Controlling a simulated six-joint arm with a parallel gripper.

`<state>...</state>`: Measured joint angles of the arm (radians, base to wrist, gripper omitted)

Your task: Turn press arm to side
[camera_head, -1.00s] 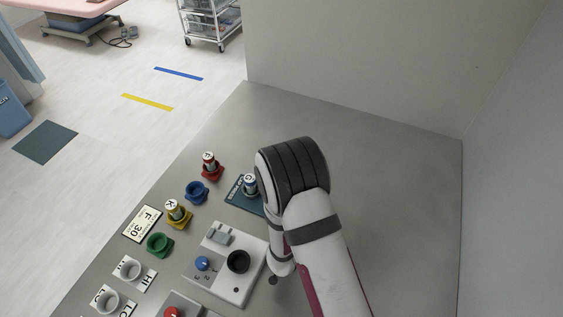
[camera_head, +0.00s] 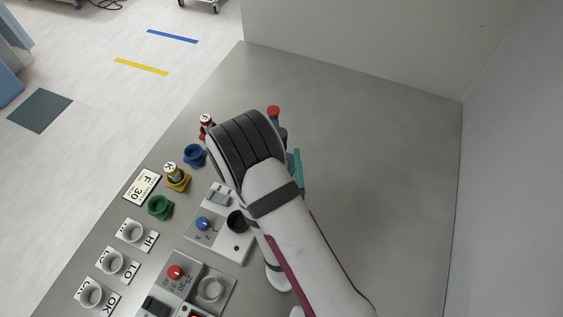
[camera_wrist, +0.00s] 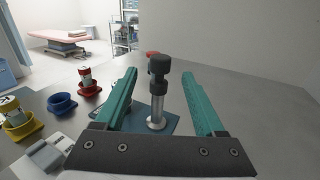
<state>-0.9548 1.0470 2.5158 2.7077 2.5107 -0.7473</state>
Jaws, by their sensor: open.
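The press shows in the wrist view as a metal post (camera_wrist: 156,112) with a black top (camera_wrist: 159,68), upright on a dark blue plate (camera_wrist: 172,125). A red knob (camera_wrist: 152,54) shows just behind the black top; it also shows in the head view (camera_head: 273,110), beyond my wrist. Most of the press arm is hidden behind the post. My gripper (camera_wrist: 159,75) is open, with one teal finger on each side of the post and a gap to both. In the head view my wrist hides the plate and most of the gripper; one teal finger (camera_head: 298,168) shows.
Left of the press stand a red holder with a vial (camera_wrist: 86,82), an empty blue holder (camera_wrist: 62,104) and a yellow holder with a vial (camera_wrist: 17,118). A green holder (camera_head: 160,207) and a dial panel (camera_head: 222,240) are nearer. The counter's right side (camera_head: 390,180) is clear.

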